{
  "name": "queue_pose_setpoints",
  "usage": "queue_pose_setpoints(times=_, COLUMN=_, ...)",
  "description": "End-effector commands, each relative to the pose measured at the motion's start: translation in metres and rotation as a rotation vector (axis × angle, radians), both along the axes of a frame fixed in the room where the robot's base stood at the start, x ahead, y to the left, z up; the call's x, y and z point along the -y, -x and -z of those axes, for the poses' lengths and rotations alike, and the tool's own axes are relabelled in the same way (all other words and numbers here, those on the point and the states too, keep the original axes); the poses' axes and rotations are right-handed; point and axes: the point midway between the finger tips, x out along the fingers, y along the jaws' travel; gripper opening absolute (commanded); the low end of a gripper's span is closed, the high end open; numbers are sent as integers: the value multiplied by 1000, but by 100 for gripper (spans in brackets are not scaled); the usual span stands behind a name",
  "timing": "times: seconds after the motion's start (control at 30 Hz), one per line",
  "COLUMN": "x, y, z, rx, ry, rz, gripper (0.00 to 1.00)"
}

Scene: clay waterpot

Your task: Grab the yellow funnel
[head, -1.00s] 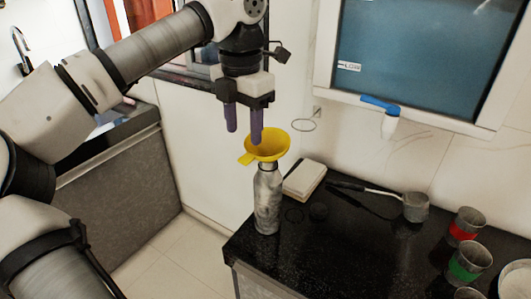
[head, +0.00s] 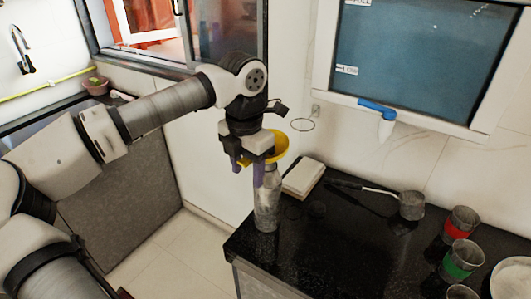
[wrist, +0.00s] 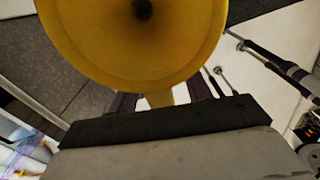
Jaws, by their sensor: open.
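The yellow funnel (head: 279,146) sits in the mouth of a grey metal bottle (head: 267,214), which stands upright at the counter's left corner. My gripper (head: 247,172), with purple fingers pointing down, is open at the funnel's near left side and covers part of it in the head view. In the wrist view the funnel's wide bowl (wrist: 85,40) fills the top middle, with its dark hole visible. Its small tab shows between my two fingers (wrist: 160,99). I cannot tell whether either finger touches it.
The black counter (head: 330,250) holds a pale box (head: 303,178) behind the bottle, a grey ladle (head: 411,205), a red-banded cup (head: 461,222) and a green-banded cup (head: 462,260) at right. A blue-handled item (head: 380,112) hangs on the wall. Open floor lies left of the counter.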

Motion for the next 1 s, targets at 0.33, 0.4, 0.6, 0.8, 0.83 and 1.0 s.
queue_pose_setpoints(times=0.33, x=0, y=0, z=0, rx=0, ry=0, rz=0, gripper=8)
queue_pose_setpoints(times=0.4, x=0, y=0, z=-1, rx=0, ry=0, rz=0, gripper=2)
queue_pose_setpoints(times=0.6, x=0, y=0, z=-1, rx=0, ry=0, rz=0, gripper=1)
queue_pose_setpoints(times=0.8, x=0, y=-1, z=-9, rx=1, ry=-1, rz=-2, gripper=1)
queue_pose_setpoints(times=0.83, x=0, y=-1, z=-12, rx=2, ry=-1, rz=-2, gripper=1)
queue_pose_setpoints(times=1.0, x=0, y=-1, z=-37, rx=4, ry=-1, rz=-2, gripper=1)
